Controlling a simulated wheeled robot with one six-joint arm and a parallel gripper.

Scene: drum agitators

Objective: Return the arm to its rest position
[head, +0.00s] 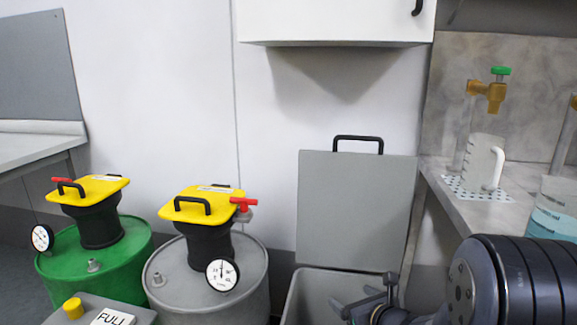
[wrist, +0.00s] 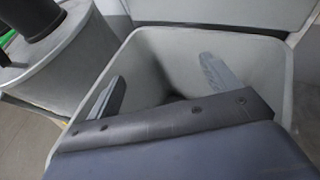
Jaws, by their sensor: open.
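My gripper (wrist: 165,86) is open in the wrist view, its two grey fingers wide apart with nothing between them. It is at the mouth of a grey bin (wrist: 160,38), whose walls surround the fingers. In the head view my gripper (head: 345,303) shows low in the picture, in front of the bin (head: 293,300), partly hidden by my dark arm at the lower right. The bin's grey lid (head: 355,210) stands upright and open behind it, with a black handle on top. The bin's floor is mostly hidden.
A green drum (head: 60,268) and a grey drum (head: 178,265) with yellow-topped agitators stand left of the bin. A counter (head: 455,210) with a white jug (head: 481,165) and a beaker (head: 555,208) is at right. A white cabinet (head: 335,20) hangs above.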

